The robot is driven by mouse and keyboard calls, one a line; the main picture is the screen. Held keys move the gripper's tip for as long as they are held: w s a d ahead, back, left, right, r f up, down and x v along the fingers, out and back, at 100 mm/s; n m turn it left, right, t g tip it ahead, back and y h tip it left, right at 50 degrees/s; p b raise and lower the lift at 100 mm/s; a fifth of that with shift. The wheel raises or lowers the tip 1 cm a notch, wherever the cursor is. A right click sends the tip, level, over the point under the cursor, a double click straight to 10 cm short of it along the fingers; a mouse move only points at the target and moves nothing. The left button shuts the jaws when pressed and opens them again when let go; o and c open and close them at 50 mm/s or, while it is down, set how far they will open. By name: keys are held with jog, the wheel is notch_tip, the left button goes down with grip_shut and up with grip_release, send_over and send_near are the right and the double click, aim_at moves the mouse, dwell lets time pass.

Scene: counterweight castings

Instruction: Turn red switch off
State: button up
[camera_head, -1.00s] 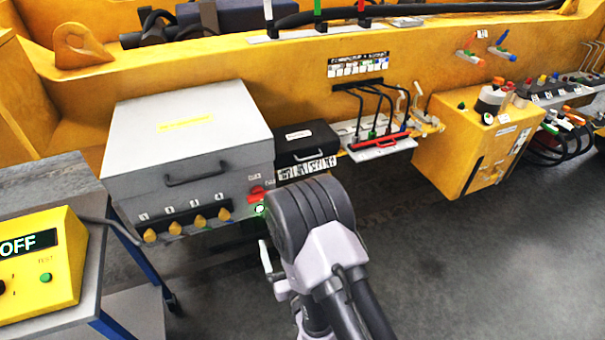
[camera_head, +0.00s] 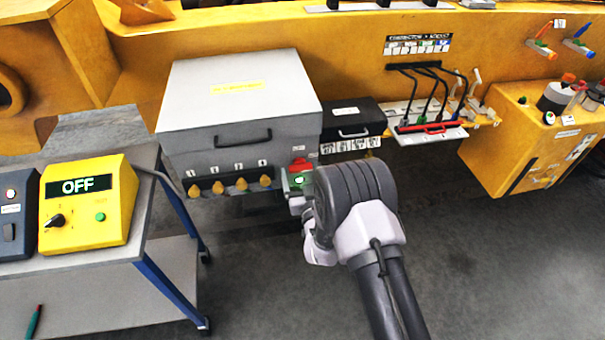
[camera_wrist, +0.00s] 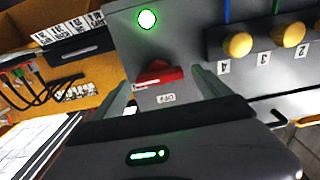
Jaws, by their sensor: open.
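The red switch (camera_head: 300,165) sits at the lower right of the grey box's front (camera_head: 240,150). In the wrist view the red switch (camera_wrist: 158,73) is a rotary handle lying nearly crosswise, with an OFF label (camera_wrist: 166,98) beside it. A lamp (camera_wrist: 147,19) beyond it glows white-green. My gripper (camera_wrist: 160,80) is open and faces the panel, with one finger on each side of the switch. I cannot tell whether the fingers touch it. In the head view my gripper (camera_head: 298,183) is at the box's lower right corner, partly hidden by my wrist.
Several yellow knobs (camera_head: 240,184) line the box's front left of the switch. A black case (camera_head: 345,115) adjoins the box on the right. A cart (camera_head: 170,240) at left carries a yellow unit (camera_head: 90,205) reading OFF. The floor (camera_head: 480,260) at right is clear.

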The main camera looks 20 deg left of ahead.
jog(key=shift+c, duration=0.2)
jog(key=c, duration=1.3)
jog(key=shift+f+b, duration=0.1)
jog(key=shift+b, duration=0.25)
jog(key=n+b, duration=0.3)
jog(key=b, duration=0.1)
jog(key=shift+f+n, duration=0.15)
jog(key=shift+n, duration=0.25)
jog(key=n+b, duration=0.5)
jog(key=b, duration=0.1)
jog(key=shift+s+a+b, duration=0.1)
jog(key=shift+b, duration=0.2)
jog(key=n+b, duration=0.4)
jog(key=n, duration=0.1)
jog(key=shift+n+b, duration=1.6)
jog(key=shift+n, duration=0.6)
